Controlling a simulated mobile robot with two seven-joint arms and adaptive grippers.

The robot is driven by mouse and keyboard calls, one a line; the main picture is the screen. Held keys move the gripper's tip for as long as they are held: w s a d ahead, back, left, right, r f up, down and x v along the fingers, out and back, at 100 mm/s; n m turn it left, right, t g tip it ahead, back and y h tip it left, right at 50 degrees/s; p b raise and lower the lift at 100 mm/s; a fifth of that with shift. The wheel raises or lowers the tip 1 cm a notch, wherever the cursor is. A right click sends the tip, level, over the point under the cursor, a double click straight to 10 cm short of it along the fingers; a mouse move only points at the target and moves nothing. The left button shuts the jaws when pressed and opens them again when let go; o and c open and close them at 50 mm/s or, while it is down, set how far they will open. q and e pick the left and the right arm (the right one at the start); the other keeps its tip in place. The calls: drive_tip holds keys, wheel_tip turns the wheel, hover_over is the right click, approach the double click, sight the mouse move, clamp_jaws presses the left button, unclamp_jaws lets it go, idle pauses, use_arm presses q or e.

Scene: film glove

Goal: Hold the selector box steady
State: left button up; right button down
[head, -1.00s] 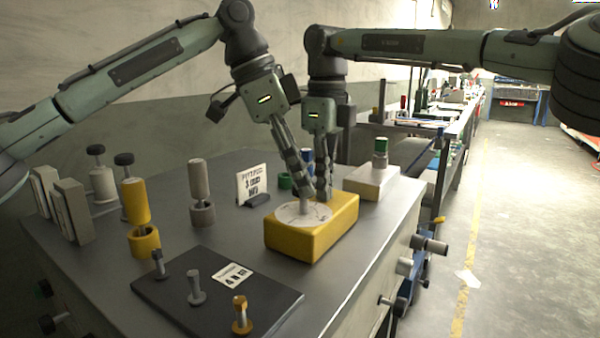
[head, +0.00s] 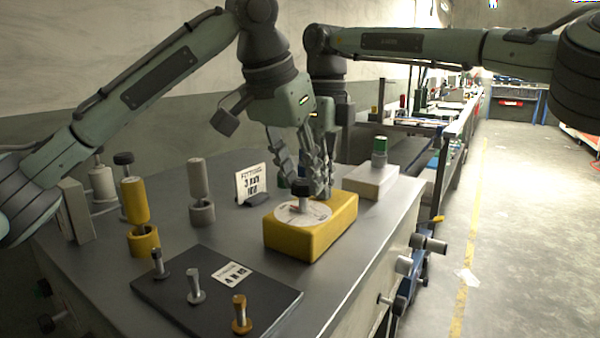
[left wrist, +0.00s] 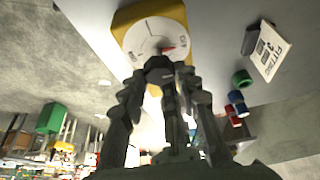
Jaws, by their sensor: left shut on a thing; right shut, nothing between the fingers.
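The yellow selector box (head: 311,238) sits on the grey bench top. Its white round dial (head: 287,214) carries an upright knob with a dark head (head: 301,188). In the left wrist view the dial (left wrist: 143,36) shows a red mark beside the knob (left wrist: 158,70). My left gripper (head: 299,178) is above the dial with its fingers closed around the knob's head; the fingers also show in the left wrist view (left wrist: 160,80). My right gripper (head: 326,188) is shut and empty, pointing down at the back of the box; its exact contact is hidden.
A dark board (head: 209,292) with several pegs lies in front. A yellow cylinder on a holder (head: 143,240), a grey one (head: 201,212) and a printed card (head: 251,182) stand to the left and behind. A pale block (head: 372,184) with a green-topped piece sits behind right.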

use_arm(q)
drive_tip(key=shift+s+d+f+n, duration=0.1)
drive_tip(key=shift+s+f+n, duration=0.1)
drive_tip(key=shift+n, duration=0.2)
use_arm(e)
drive_tip(key=shift+f, duration=0.4)
use_arm(q)
drive_tip(key=o, duration=0.9)
drive_tip(key=shift+o, duration=1.3)
drive_tip(key=shift+w+r, duration=0.1)
drive_tip(key=v, duration=1.2)
drive_tip(key=shift+s, duration=0.2)
drive_tip(key=shift+d+r, duration=0.15)
use_arm(e)
drive_tip(key=shift+r, duration=0.1)
